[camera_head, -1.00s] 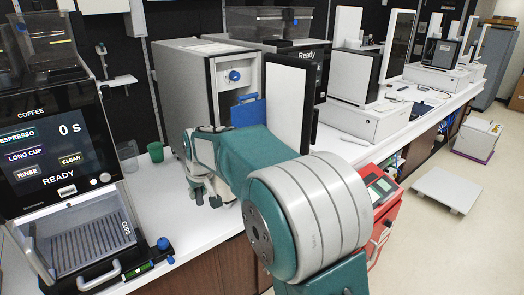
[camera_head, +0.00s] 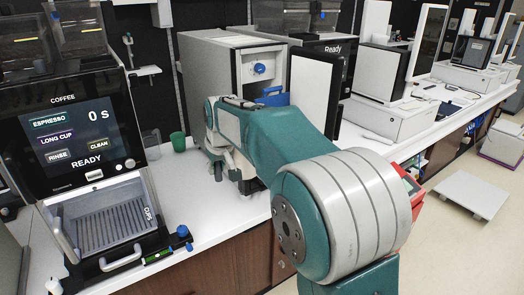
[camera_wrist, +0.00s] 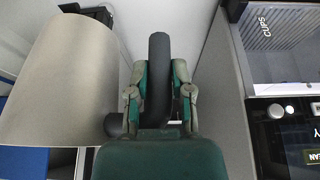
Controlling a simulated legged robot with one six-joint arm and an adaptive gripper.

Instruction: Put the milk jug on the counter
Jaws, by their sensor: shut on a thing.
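The milk jug (camera_wrist: 60,85) appears in the wrist view as a large, smooth grey-beige cylinder at the left, with a dark curved handle (camera_wrist: 158,75). My gripper (camera_wrist: 158,85) is shut on that handle, one finger on each side. In the head view my gripper (camera_head: 240,178) hangs over the white counter (camera_head: 205,210), in front of the open-doored appliance. My arm hides the jug there. I cannot tell whether the jug's base touches the counter.
The coffee machine (camera_head: 95,130) stands at the left. Bare counter lies between the coffee machine and my gripper.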

